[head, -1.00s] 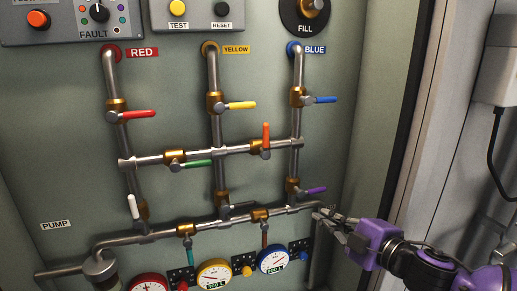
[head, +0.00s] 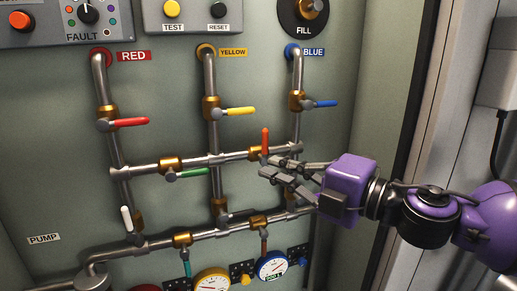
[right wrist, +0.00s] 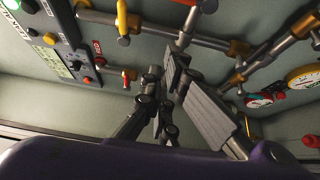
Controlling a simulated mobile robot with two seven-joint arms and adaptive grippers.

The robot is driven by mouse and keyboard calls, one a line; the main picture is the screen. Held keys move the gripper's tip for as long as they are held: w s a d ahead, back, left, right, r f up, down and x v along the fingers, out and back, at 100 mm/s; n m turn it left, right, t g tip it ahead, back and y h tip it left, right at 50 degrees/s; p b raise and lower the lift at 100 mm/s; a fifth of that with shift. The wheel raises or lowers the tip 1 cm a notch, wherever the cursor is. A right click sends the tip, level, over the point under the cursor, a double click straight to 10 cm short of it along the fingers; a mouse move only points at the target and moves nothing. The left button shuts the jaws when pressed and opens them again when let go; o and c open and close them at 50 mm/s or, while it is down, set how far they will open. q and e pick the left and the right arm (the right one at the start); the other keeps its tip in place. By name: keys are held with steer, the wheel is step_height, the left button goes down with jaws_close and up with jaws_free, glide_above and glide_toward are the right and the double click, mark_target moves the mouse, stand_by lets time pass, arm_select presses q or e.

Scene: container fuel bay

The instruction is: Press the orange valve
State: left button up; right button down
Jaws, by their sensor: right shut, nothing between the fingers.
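The orange valve handle (head: 265,140) stands upright on the horizontal pipe between the yellow and blue columns in the head view. My right gripper (head: 267,166) comes in from the right with its fingertips just below and right of that handle. The fingers are shut with nothing held; I cannot tell whether they touch the valve. In the right wrist view the gripper's fingers (right wrist: 180,85) fill the middle, and I cannot make out the orange handle clearly there. My left gripper is not in view.
Around it are the red handle (head: 130,122), yellow handle (head: 240,111), blue handle (head: 325,103), green handle (head: 195,173) and white handle (head: 127,218). Gauges (head: 272,266) sit below. A wall edge (head: 425,110) stands at the right.

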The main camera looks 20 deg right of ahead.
mark_target(265, 146)
steer(key=w+a, duration=0.1)
steer(key=w, duration=0.8)
steer(key=shift+w+a, duration=0.25)
stand_by(0.9)
steer(key=shift+w, duration=0.1)
